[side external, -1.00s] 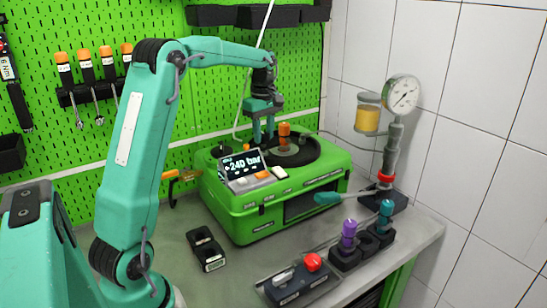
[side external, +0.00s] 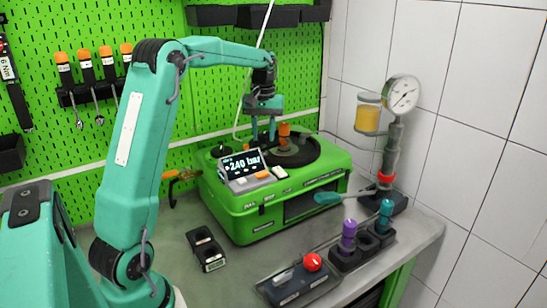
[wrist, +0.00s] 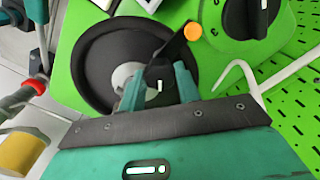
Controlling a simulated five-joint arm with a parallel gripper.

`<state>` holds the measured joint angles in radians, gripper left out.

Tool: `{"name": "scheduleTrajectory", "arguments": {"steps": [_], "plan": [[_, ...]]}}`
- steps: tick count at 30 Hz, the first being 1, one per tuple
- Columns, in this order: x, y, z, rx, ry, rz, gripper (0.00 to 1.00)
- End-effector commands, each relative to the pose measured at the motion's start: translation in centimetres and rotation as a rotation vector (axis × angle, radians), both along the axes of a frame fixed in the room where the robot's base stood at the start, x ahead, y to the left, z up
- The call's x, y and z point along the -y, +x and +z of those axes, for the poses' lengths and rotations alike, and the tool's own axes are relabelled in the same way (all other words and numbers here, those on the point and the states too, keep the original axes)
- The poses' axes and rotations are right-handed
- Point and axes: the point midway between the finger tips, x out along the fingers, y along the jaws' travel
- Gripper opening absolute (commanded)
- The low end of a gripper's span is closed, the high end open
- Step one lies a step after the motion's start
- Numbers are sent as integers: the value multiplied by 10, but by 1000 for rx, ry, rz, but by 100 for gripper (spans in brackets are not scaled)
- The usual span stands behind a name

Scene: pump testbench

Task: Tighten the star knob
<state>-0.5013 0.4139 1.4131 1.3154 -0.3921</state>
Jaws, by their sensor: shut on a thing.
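My gripper (side external: 263,137) points down over the round black dish on top of the green test bench (side external: 265,222). In the wrist view its teal fingers (wrist: 160,90) are shut on a dark knob (wrist: 160,73) above the dish's grey hub. I take this as the star knob. A black arm runs from it to an orange tip, which also shows in the side view (side external: 284,129). The fingers hide the knob's sides, so its full shape and how far it is screwed in cannot be seen.
The display (side external: 243,165) reads about 240 bar. A second black knob (wrist: 250,15) sits beside the dish. A pressure gauge (side external: 402,93) stands at right. A red-button box (side external: 296,283) and a holder with purple and teal plugs (side external: 349,235) stand in front.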

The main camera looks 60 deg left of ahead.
Motion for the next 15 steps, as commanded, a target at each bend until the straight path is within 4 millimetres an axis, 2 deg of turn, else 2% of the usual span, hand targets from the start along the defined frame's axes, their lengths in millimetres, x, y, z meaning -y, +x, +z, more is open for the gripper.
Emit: {"name": "scheduleTrajectory", "arguments": {"steps": [15], "plan": [[0, 0, 2, 4, 2, -489, 10]]}}
